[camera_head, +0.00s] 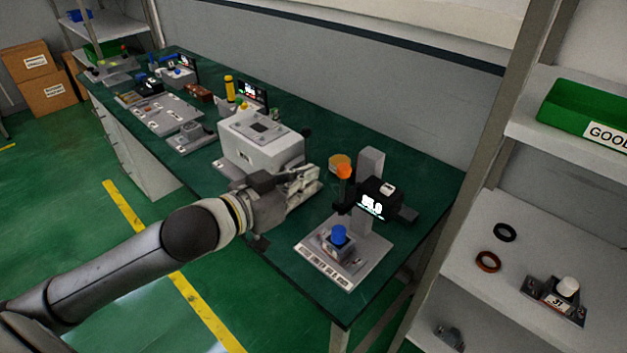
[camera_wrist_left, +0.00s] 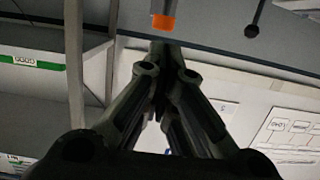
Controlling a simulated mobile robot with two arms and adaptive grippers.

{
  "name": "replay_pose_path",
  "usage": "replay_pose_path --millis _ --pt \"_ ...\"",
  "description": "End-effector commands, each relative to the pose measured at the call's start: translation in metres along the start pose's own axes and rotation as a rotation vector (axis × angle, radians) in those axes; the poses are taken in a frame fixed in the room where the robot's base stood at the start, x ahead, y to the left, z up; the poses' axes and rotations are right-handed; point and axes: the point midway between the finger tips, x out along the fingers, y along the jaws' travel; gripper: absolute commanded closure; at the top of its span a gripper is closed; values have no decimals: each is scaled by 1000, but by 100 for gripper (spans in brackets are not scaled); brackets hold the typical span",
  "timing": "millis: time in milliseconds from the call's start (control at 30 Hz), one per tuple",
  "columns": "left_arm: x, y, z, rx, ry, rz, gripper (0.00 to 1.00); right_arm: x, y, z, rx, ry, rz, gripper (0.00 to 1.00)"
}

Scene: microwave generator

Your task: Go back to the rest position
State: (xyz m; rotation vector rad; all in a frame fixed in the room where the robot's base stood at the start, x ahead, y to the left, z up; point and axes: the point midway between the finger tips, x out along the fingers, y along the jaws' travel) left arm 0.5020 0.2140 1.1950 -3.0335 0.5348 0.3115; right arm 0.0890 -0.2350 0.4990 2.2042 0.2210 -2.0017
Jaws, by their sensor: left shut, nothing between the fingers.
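My left gripper (camera_head: 305,181) reaches in from the left in the head view, in front of the white and grey box machine (camera_head: 262,140) on the green workbench (camera_head: 437,178). Its fingers point right, toward the test stand with the orange knob (camera_head: 344,171). In the left wrist view the fingers of my left gripper (camera_wrist_left: 164,62) are brought together with nothing between them. The orange tip (camera_wrist_left: 163,22) hangs near the top of that view. My right gripper is in neither view.
The test stand has a lit display (camera_head: 373,205) and a blue knob (camera_head: 338,235). A shelf (camera_head: 470,262) at right holds rings, a small fixture and a green bin (camera_head: 585,110). Other devices line the bench's far end. Cardboard boxes (camera_head: 40,85) stand at far left. Green floor left is open.

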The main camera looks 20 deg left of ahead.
Motion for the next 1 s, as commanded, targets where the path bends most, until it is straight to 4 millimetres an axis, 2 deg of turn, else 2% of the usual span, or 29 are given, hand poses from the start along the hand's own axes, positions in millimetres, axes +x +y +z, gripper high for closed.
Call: replay_pose_path --millis 533,667,767,867,1000 --pt "-2 0 0 0 1 0 100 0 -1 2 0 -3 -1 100" --pt "-2 0 11 -8 -23 -14 100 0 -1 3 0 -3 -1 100" --pt "-3 1 39 -17 -87 -52 100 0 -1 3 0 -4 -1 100" --pt "-10 3 84 -28 -200 -106 100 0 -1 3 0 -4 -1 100" --pt "-32 13 154 -41 -404 -171 100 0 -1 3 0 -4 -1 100"
